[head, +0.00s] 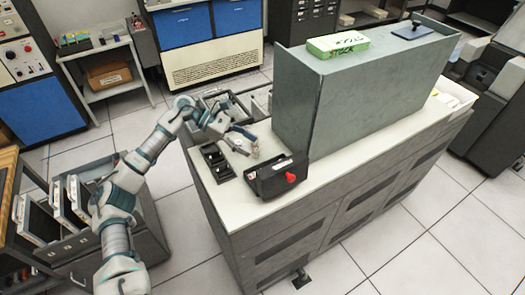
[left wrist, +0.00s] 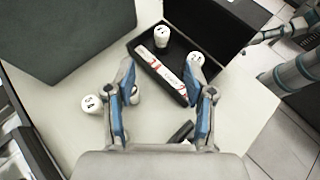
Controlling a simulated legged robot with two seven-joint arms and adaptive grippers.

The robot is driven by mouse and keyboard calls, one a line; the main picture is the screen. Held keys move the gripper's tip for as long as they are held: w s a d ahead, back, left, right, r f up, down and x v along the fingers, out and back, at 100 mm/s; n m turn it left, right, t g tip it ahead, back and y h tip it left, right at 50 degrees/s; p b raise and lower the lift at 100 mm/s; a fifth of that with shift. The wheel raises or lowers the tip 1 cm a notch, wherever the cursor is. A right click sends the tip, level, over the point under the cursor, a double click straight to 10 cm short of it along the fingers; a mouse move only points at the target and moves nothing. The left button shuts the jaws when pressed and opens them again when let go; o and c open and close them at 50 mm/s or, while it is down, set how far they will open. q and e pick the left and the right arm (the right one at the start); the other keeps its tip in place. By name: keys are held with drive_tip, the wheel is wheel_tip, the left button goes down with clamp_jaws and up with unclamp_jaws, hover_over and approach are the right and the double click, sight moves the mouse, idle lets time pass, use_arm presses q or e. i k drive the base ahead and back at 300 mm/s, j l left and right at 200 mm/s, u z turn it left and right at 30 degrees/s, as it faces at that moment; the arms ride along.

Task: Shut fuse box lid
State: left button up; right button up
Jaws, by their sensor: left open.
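The dark fuse box (head: 262,180) sits on the near end of the pale counter, with a red knob (head: 291,177) on the side facing me. In the left wrist view its black inside (left wrist: 178,45) shows, and its dark lid (left wrist: 215,18) stands open on the far right side. Inside are a white strip with red marks (left wrist: 160,72) and white numbered fuses (left wrist: 161,36), (left wrist: 195,60). My left gripper (head: 247,143) is open, just behind the box; its fingers (left wrist: 165,90) appear over the box's near edge.
A black compartment tray (head: 217,163) lies left of the fuse box. A loose numbered fuse (left wrist: 92,103) stands on the counter. A tall grey cabinet (head: 360,95) rises behind the box, carrying a green STOCK box (head: 337,44). The counter's front edge is close to the fuse box.

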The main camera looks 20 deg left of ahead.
sight(277, 178)
drive_tip(key=k+j, duration=0.8)
drive_tip(key=j, duration=0.15)
